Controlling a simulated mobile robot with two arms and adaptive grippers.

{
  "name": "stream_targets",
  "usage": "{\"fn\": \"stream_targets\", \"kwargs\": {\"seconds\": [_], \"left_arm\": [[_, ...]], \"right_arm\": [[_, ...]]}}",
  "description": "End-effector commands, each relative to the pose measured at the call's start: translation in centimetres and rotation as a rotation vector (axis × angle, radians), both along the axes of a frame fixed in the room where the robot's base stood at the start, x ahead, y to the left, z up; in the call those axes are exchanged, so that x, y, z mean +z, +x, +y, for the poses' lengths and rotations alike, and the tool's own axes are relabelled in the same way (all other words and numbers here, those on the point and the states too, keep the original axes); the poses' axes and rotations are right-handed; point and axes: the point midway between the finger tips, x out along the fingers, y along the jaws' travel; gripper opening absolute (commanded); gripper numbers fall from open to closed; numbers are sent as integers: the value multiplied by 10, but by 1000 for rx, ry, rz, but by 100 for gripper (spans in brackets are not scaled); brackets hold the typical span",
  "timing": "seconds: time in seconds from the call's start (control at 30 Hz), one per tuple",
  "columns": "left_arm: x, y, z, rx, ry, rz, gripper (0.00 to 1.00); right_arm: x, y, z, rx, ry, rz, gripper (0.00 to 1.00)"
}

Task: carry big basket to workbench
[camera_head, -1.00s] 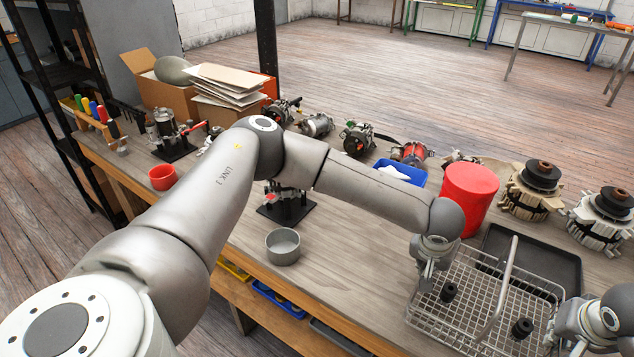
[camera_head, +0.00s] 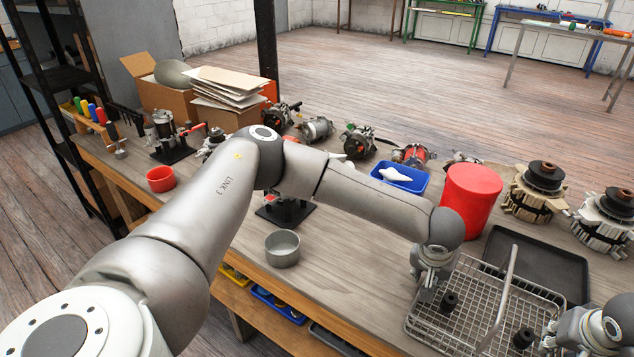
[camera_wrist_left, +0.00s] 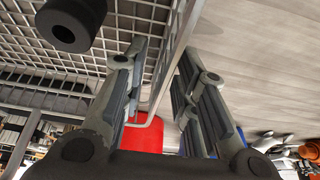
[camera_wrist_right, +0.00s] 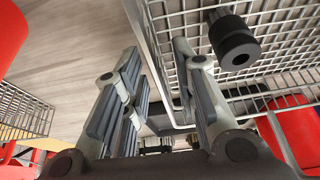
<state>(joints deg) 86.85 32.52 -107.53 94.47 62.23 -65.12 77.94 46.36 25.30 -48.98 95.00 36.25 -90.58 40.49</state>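The big basket (camera_head: 470,325) is a wire-mesh basket with a raised handle (camera_head: 506,290), over the right front of the workbench (camera_head: 345,275). Two black cylindrical parts, one (camera_head: 448,302) at the left and one (camera_head: 523,338) at the right, are inside it. My left gripper (camera_wrist_left: 165,60) is at the basket's left side, with its fingers apart on either side of a wire wall. My right gripper (camera_wrist_right: 158,65) is at the right side, its fingers also apart around the rim. The basket's underside and near corner are hidden or cut off.
A black tray (camera_head: 560,252) lies just behind the basket, and a red cylinder (camera_head: 471,200) stands at its back left. Stators (camera_head: 532,195) stand at the right. A grey bowl (camera_head: 282,249) is left of the basket, with free bench between them.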

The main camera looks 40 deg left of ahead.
Motion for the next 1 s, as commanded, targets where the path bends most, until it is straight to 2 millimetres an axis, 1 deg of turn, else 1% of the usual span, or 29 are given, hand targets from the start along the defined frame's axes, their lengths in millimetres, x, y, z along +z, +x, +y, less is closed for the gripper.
{"fn": "stream_targets", "kwargs": {"seconds": [0.17, 0.27, 0.5, 0.7, 0.87, 1.0], "left_arm": [[5, -2, -1, -1, -2, 0, 27], [17, -6, -2, -1, -3, -1, 27], [64, -25, -4, -1, -3, -2, 27], [96, -39, -5, -1, -2, -2, 27], [109, -44, -6, 0, -1, 0, 27], [111, -46, -6, 0, 0, 1, 27]], "right_arm": [[0, 0, 0, 0, 0, 0, 27], [0, 0, 0, 0, 1, 0, 27], [0, 0, 0, 0, 1, 0, 27], [0, 0, 0, 0, 1, 0, 27], [1, 0, 0, 0, 1, 0, 27], [11, -4, 0, 2, 2, -2, 27]]}}
